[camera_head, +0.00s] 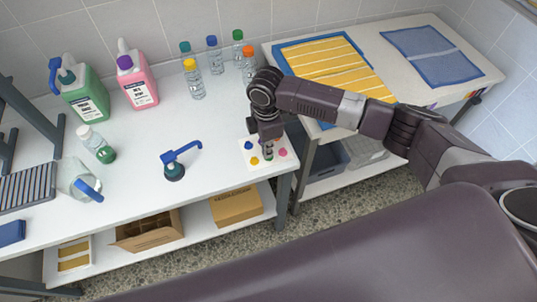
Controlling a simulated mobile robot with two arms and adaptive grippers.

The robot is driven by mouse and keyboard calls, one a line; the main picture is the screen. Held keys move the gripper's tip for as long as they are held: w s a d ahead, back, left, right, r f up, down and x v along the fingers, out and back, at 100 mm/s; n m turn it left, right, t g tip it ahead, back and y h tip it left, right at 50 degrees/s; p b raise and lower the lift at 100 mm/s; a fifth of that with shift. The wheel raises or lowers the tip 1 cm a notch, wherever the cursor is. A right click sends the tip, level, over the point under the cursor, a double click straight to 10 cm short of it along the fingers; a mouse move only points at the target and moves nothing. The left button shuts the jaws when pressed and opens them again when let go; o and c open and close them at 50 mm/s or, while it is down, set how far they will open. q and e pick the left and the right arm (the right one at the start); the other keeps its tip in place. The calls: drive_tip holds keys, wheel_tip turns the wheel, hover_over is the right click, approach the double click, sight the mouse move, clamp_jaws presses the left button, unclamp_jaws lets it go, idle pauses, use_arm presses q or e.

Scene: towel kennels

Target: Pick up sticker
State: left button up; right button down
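A white sticker sheet (244,156) lies near the front right corner of the white table. It carries a blue sticker (248,146), a yellow sticker (254,160) and a pink sticker (283,152). My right gripper (268,150) points down over the middle of the sheet, with its fingertips at or just above it. Something greenish shows between or beside the fingertips, too small to make out. I cannot tell whether the fingers are open or shut, or whether they touch the sheet. My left gripper is not in view.
Several clear bottles with coloured caps, a pink jug (138,86) and a green jug (84,98) stand behind. A second table with a yellow striped towel (325,62) is at right.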

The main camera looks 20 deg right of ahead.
idle(0.3)
wheel_tip(320, 180, up, 24)
drive_tip(key=p, duration=0.3)
drive_tip(key=shift+p, duration=0.35)
idle(0.5)
